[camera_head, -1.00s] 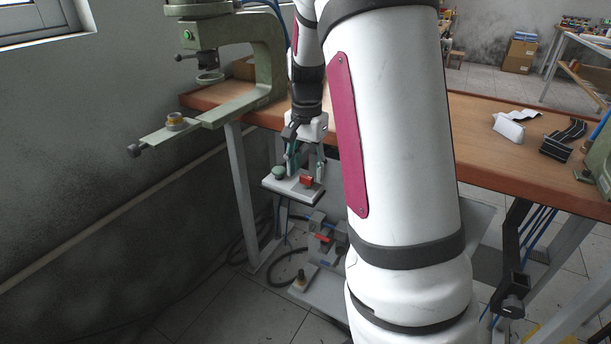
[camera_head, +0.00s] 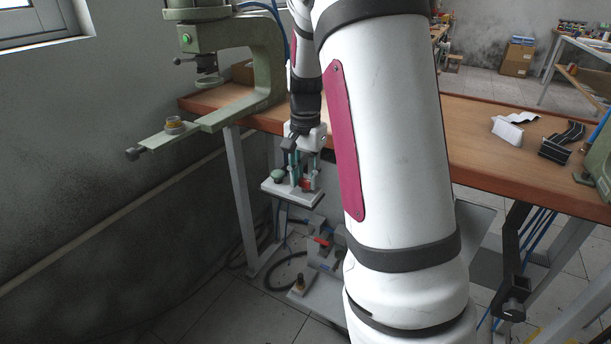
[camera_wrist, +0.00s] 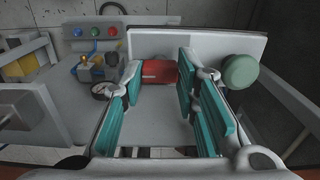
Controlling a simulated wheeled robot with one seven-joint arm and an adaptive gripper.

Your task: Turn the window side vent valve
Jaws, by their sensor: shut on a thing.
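A pale plate (camera_head: 284,196) below the bench top carries a round green knob (camera_head: 278,175) and a red block-like part (camera_head: 306,184). My gripper (camera_head: 304,183) reaches down to this plate, its teal fingers around the red part. In the wrist view my gripper (camera_wrist: 158,76) has one finger on each side of the red part (camera_wrist: 157,72) and is shut on it. The green knob (camera_wrist: 240,71) stands to the right of the fingers there. The fingers partly hide the red part in the head view. I cannot tell which part is the vent valve.
A lower unit with a red lever (camera_head: 320,241) stands near the floor. The wrist view shows coloured knobs (camera_wrist: 94,32) and a gauge (camera_wrist: 103,90) at left. A green press (camera_head: 262,70) stands on the bench (camera_head: 480,130). The bench leg (camera_head: 240,195) is close by.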

